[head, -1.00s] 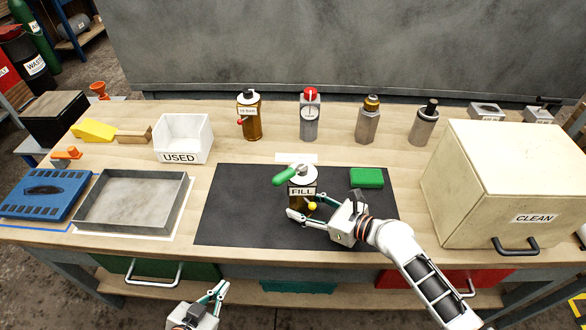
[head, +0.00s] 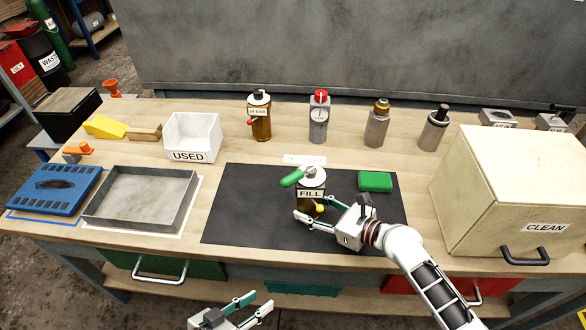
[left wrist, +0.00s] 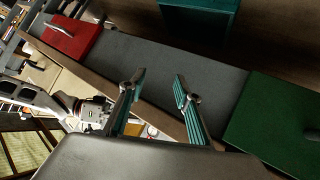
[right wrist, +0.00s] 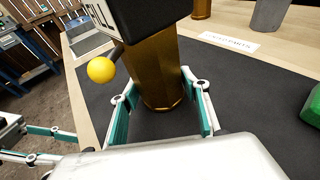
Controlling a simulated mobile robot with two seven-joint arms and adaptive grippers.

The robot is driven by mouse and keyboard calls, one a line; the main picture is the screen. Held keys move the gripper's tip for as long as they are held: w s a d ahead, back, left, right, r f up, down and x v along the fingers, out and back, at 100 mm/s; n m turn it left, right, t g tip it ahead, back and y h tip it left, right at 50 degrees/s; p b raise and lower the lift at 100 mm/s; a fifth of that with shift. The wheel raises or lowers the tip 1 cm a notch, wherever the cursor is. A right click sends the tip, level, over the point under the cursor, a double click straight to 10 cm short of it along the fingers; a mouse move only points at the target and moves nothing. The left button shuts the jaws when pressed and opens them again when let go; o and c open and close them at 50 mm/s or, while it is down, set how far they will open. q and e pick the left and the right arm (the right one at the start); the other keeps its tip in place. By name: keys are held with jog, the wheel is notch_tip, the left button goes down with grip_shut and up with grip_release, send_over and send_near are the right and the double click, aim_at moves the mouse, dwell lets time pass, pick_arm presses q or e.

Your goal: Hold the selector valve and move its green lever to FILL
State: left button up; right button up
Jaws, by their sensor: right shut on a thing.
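The selector valve (head: 311,199) stands upright on the black mat (head: 240,215). It has an amber body, a black FILL label facing me and a yellow ball at its front. Its green lever (head: 292,178) sits on top and points left in the head view. My right gripper (head: 308,220) is shut around the lower amber body (right wrist: 160,75), one finger on each side, in the right wrist view. The lever is outside that view. My left gripper (head: 262,303) is open and empty in front of the bench, below the top's edge; its spread fingers show in the left wrist view (left wrist: 160,92).
A green block (head: 375,181) lies right of the valve. Several other valves or canisters (head: 319,120) stand behind the mat. A grey tray (head: 143,200) and USED bin (head: 192,138) are left, the CLEAN box (head: 510,190) right. The mat's left part is clear.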

pick_arm(q)
jog(key=w+d+r+m+h, duration=0.2)
jog(key=d+r+m+h, duration=0.15)
jog(key=r, duration=0.35)
jog(key=w+d+r+m+g+h, duration=0.1)
jog(key=w+d+r+m+h, duration=0.2)
jog(key=r, duration=0.4)
jog(key=w+d+r+m+h, duration=0.1)
jog(key=w+d+r+h, duration=0.1)
jog(key=d+r+h, duration=0.35)
jog(key=d+r+m+g+h, duration=0.35)
jog(key=r+m+g, duration=0.45)
jog(key=r+m, duration=0.6)
notch_tip(320, 180, up, 6)
jog(key=m+g+y, duration=0.2)
jog(key=m+y, duration=1.8)
jog(key=y, duration=0.1)
send_over(293, 174)
jog(key=w+a, duration=0.2)
jog(key=x, duration=1.1)
jog(key=shift+d+f, duration=0.1)
jog(key=shift+f, duration=0.05)
